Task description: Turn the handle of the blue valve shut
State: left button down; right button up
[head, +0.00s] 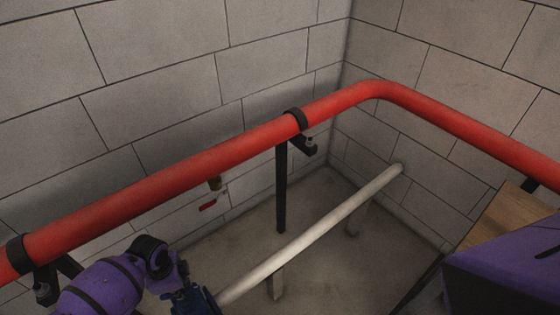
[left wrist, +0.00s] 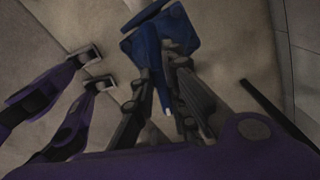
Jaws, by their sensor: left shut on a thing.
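The blue valve (head: 198,299) sits at the near end of the pale pipe (head: 310,233), at the bottom edge of the head view. In the left wrist view, the blue valve (left wrist: 162,32) is at the top. Its blue handle (left wrist: 161,85) comes down from it between the two dark fingers of my left gripper (left wrist: 167,98). My left gripper is shut on the handle. In the head view, my left gripper (head: 182,288) is at the valve, its fingers partly hidden. My right gripper is not seen.
A thick red pipe (head: 190,169) runs above along the walls on black brackets. A small valve with a red lever (head: 208,205) is below it on the wall. A wooden board (head: 500,225) is at the right. The floor around the pale pipe looks clear.

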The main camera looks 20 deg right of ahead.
pick_arm(q)
jog(key=m, duration=0.3)
jog(key=shift+f+m+b, duration=0.1)
jog(key=shift+m+b, duration=0.25)
jog(key=shift+m, duration=0.05)
jog(key=m, duration=0.3)
jog(key=shift+m+b, duration=0.4)
jog(key=m+b, duration=0.1)
jog(key=m, duration=0.2)
jog(key=shift+m+b, duration=0.3)
jog(key=shift+m, duration=1.3)
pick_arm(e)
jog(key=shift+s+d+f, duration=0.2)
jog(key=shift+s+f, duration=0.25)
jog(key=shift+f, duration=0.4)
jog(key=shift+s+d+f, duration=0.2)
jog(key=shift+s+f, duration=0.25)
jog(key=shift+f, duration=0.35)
pick_arm(q)
jog(key=c, duration=1.8)
grip_release()
jog(key=shift+o, duration=0.2)
jog(key=shift+r, duration=0.65)
notch_tip(320, 180, up, 11)
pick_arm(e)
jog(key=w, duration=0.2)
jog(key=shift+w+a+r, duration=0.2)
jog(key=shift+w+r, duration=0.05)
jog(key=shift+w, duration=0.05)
